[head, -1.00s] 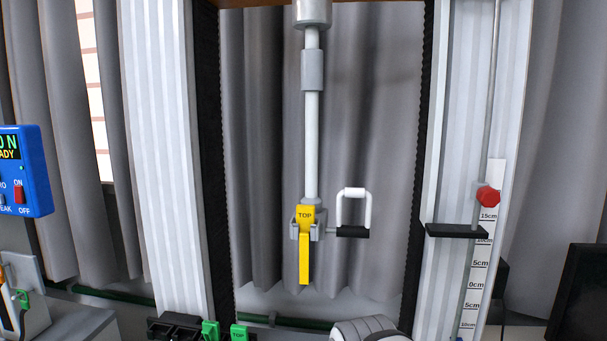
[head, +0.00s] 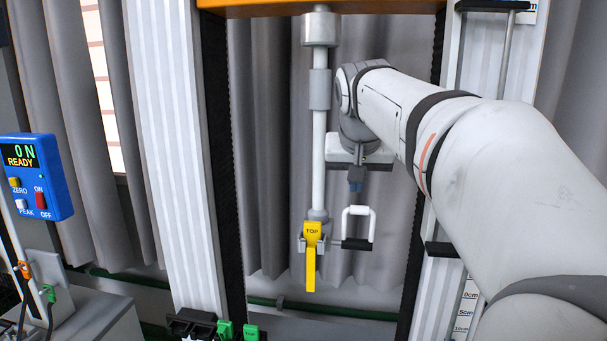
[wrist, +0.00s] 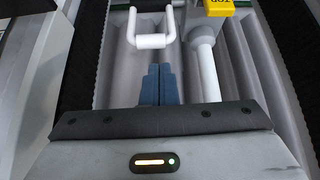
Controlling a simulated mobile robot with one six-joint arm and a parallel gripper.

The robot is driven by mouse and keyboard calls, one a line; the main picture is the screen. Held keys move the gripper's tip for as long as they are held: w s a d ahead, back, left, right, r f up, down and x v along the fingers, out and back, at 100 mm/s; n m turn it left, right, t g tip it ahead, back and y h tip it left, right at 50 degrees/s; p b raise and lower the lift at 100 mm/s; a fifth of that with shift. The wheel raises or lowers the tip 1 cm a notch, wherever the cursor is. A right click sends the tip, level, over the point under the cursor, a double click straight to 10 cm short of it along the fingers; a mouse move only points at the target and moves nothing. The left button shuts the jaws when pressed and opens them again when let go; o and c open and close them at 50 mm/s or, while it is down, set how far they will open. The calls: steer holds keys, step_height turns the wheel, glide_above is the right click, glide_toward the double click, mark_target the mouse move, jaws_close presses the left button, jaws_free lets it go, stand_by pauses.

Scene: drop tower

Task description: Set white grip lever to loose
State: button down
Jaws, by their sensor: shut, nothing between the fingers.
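The white grip lever (head: 371,224) is a U-shaped white handle with a black bar at its base, to the right of the yellow TOP piece (head: 312,250) in the grip at the lower end of the hanging rod (head: 318,160). The lever's loop points up. The wrist view shows the white handle (wrist: 152,41) ahead and slightly left of my gripper's fingertips, with the yellow piece (wrist: 218,7) at upper right. My gripper (head: 356,186) points down just above the lever, apart from it. Its blue-grey fingers (wrist: 159,72) are together and empty.
The tower columns (head: 165,150) stand on both sides, with an orange crossbeam (head: 270,6) above. A blue control box (head: 36,178) reads READY at left. Black and green clips (head: 215,328) lie below. A dark ledge (head: 440,249) juts from the right column.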

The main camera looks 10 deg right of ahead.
mark_target(358, 207)
steer(key=shift+m, duration=0.4)
steer(key=r, duration=0.1)
steer(key=w+d+r, duration=0.1)
steer(key=r, duration=0.2)
steer(key=shift+w+d+r+p, duration=0.2)
steer(key=shift+w+r+p, duration=0.05)
steer(key=shift+r+p, duration=0.05)
steer(key=f+p, duration=0.1)
steer(key=f, duration=0.2)
steer(key=w+f, duration=0.1)
steer(key=f, duration=0.2)
steer(key=f+p, duration=0.1)
steer(key=f, duration=0.2)
steer(key=shift+w+d+p, duration=0.3)
steer(key=shift+w+d, duration=0.1)
steer(key=shift+f, duration=0.15)
